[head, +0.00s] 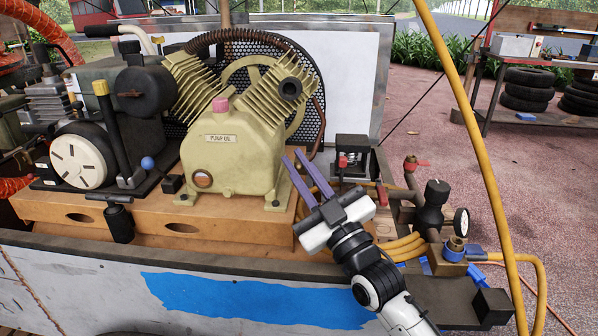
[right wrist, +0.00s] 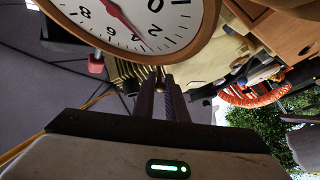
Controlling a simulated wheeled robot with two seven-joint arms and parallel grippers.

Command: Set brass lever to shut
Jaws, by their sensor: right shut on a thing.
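My right gripper (head: 292,158) reaches up and left beside the cream pump body in the head view. Its two purple fingers stand close together, with a narrow gap. In the right wrist view the fingers (right wrist: 163,82) close on a small brass-coloured piece (right wrist: 160,72) at their tips, which looks like the brass lever. The rest of the lever is hidden, so its exact angle cannot be told. The lever cannot be made out in the head view. My left gripper is not in view.
The cream pump (head: 235,152) stands left of the right gripper. A white dial with a brown rim (right wrist: 135,20) is very close in the right wrist view. Red-handled valve (head: 417,163), small gauge (head: 461,222) and yellow hose (head: 470,120) stand to the right.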

